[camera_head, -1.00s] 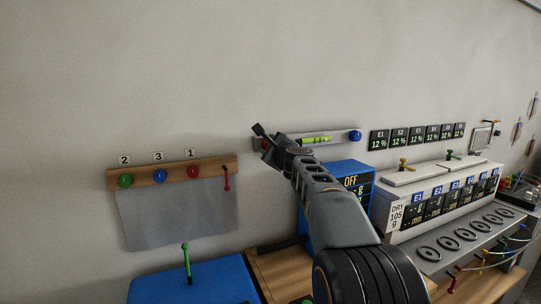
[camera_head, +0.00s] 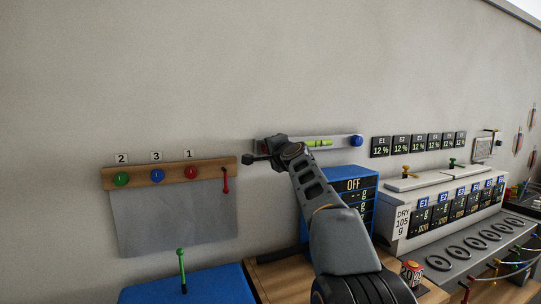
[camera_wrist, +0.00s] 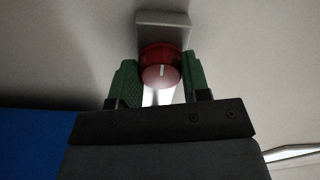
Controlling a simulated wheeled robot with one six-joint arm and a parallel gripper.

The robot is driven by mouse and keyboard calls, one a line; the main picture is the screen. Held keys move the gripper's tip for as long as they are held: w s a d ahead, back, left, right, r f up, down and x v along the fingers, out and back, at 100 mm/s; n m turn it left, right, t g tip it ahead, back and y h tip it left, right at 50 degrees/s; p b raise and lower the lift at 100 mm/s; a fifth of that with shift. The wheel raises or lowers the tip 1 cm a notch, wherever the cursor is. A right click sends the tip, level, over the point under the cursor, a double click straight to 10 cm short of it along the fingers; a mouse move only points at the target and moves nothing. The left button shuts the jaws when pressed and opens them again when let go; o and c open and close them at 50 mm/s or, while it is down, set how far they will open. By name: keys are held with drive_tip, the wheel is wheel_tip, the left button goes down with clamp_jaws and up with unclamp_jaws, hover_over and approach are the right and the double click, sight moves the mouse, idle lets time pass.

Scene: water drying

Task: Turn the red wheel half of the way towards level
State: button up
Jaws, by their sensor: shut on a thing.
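The red wheel (camera_wrist: 161,72) shows in the wrist view, with a white mark on its face, at the end of a grey bar. My gripper (camera_wrist: 160,84) is shut on it, a green-padded finger on each side. In the head view my gripper (camera_head: 265,152) is at the left end of the wall-mounted bar (camera_head: 345,140) and hides most of the wheel. The bar carries a yellow-green level vial (camera_head: 317,143) in its middle and a blue wheel (camera_head: 356,141) at its right end.
A wooden rail (camera_head: 140,177) with green, blue and red knobs and a grey sheet hangs to the left. A blue box reading OFF (camera_head: 352,185) stands below the bar. A white machine (camera_head: 440,195) with several displays is at right.

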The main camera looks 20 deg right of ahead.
drive_tip(key=shift+f+n+b, duration=0.1)
drive_tip(key=shift+n+b, duration=0.3)
drive_tip(key=shift+n, duration=0.4)
drive_tip(key=o, duration=0.9)
drive_tip(key=shift+o, duration=0.2)
drive_tip(key=shift+s, duration=0.1)
drive_tip(key=s+b, duration=0.4)
drive_tip(key=s, duration=0.9)
drive_tip(key=shift+s, duration=0.3)
